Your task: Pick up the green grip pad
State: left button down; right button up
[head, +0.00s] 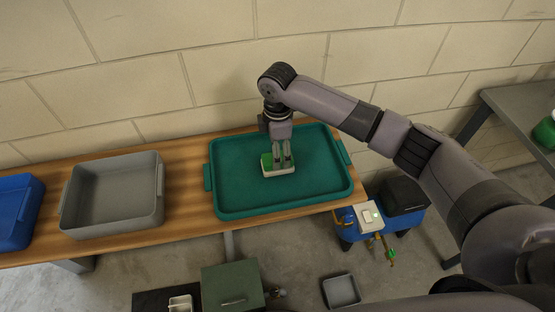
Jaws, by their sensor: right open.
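The green grip pad (267,161) has a green top and a pale lower edge. The fingers cover part of the pad. I cannot tell whether they touch it. My left gripper is not in view.
A grey bin (112,225) and a blue bin (17,215) stand on the bench (190,190) at left. A block wall rises behind. A green cabinet (232,288) and a small grey tray (342,290) are below.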

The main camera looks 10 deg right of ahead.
jog(key=shift+s+f+p, duration=0.1)
jog(key=shift+f+p, duration=0.2)
jog(key=shift+f, duration=1.4)
jog(key=c, duration=1.2)
